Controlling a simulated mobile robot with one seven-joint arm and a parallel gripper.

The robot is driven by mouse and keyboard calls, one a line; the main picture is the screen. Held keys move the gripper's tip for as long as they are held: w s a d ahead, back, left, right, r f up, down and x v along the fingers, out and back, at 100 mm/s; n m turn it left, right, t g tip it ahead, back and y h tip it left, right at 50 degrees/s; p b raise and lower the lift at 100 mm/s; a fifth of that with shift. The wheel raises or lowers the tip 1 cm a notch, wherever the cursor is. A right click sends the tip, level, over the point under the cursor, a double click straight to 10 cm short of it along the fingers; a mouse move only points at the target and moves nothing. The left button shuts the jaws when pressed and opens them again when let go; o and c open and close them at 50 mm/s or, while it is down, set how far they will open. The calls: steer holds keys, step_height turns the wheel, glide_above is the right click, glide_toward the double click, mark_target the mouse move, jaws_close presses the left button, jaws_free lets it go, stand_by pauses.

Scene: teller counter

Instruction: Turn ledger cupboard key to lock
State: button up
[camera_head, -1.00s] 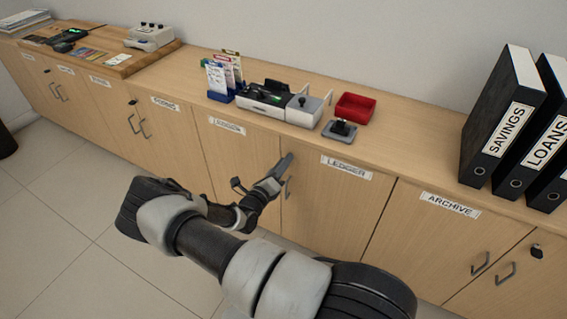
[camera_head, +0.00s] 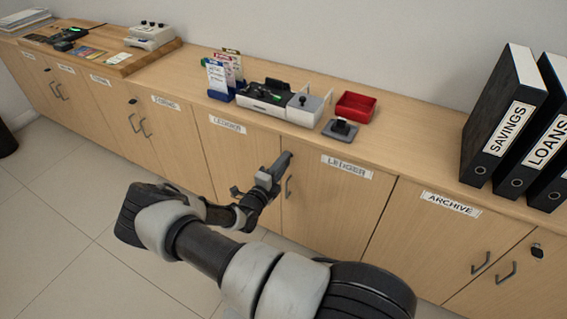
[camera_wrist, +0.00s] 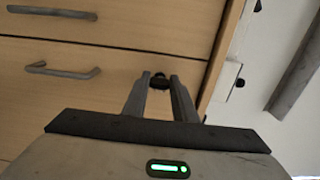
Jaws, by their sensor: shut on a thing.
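The ledger cupboard door (camera_head: 335,205) is closed under the counter and carries a LEDGER label (camera_head: 347,167). My gripper (camera_head: 286,158) is at the top of this door, near the seam with the door to its left. In the wrist view, my gripper (camera_wrist: 160,88) has its two fingers shut on the small dark key (camera_wrist: 159,80), close to the door face. The fingers hide most of the key, so I cannot tell its angle. The key is hidden behind the gripper in the head view.
A grey bar handle (camera_head: 288,187) is just below my gripper. In the wrist view two bar handles (camera_wrist: 62,70) stick out at the left. The countertop above holds a stamp (camera_head: 341,130), a red tray (camera_head: 356,107) and black binders (camera_head: 503,115).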

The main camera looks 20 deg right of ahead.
stand_by(0.5)
steer(key=o, duration=1)
steer(key=shift+o, duration=0.2)
steer(key=p+v, duration=0.2)
steer(key=v, duration=1.5)
steer(key=shift+s, duration=0.2)
steer(key=shift+a, duration=0.15)
